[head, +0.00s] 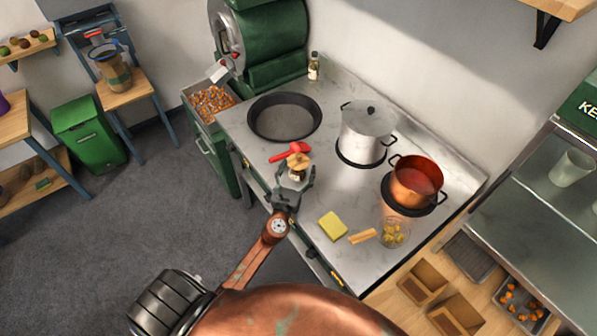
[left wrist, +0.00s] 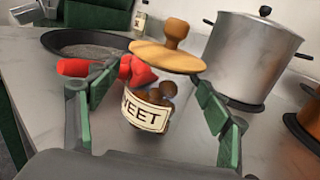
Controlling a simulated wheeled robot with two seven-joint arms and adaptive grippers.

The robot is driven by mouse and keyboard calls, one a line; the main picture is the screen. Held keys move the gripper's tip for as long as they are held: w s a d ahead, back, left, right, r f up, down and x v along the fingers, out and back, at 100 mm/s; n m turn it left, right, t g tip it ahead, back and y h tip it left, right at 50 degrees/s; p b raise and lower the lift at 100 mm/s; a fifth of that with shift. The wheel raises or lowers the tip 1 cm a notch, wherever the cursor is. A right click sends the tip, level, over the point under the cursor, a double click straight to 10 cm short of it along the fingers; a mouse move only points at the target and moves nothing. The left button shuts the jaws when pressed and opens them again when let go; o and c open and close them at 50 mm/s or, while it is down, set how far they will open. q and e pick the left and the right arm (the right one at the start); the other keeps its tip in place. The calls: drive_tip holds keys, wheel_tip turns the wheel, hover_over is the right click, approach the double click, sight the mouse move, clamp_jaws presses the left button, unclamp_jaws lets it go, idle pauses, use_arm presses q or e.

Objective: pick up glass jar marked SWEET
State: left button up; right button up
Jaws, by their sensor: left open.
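The glass jar marked SWEET (left wrist: 148,112) stands on the counter with brown chestnuts inside, a cream label and a wooden knobbed lid (left wrist: 167,56). In the head view its wooden lid (head: 298,161) shows just beyond my left gripper (head: 294,182). In the left wrist view my left gripper (left wrist: 153,92) is open, with its green-padded fingers on either side of the jar. I cannot tell whether either finger touches the glass. The end of the label is partly cut off from sight. My right gripper is not in view.
A red tool (head: 290,151) lies close behind the jar. A black pan (head: 284,117), a steel pot (head: 367,135) and a copper pot (head: 416,183) stand farther back. A yellow sponge (head: 332,226) and another glass jar (head: 394,234) are to the right.

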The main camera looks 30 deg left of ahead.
use_arm(q)
drive_tip(key=shift+w+a, duration=0.1)
drive_tip(key=shift+w, duration=0.15)
drive_tip(key=shift+c, duration=0.2)
drive_tip(key=c, duration=1.4)
drive_tip(key=shift+c, duration=0.6)
drive_tip(key=shift+r, duration=0.15)
